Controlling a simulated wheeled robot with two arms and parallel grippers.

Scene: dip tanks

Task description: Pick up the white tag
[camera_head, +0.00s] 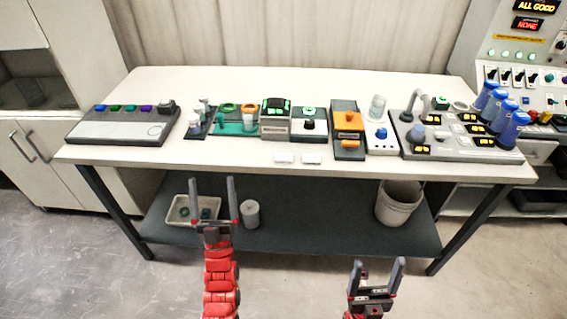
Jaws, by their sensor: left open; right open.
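Two small flat white tags lie side by side near the front edge of the table, the left tag (284,158) and the right tag (312,158). They look alike, and I cannot tell which one the task means. My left gripper (212,184) is open and empty, in front of the table and to the left of the tags, apart from them. My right gripper (378,264) is open and empty, lower in the picture and to the right, farther from the tags.
The white table (230,165) holds a row of devices behind the tags, including an orange unit (347,125) and a station with blue cylinders (455,145). A grey panel (120,128) sits left. A bin (250,213), tray (178,217) and bucket (397,208) are on the lower shelf.

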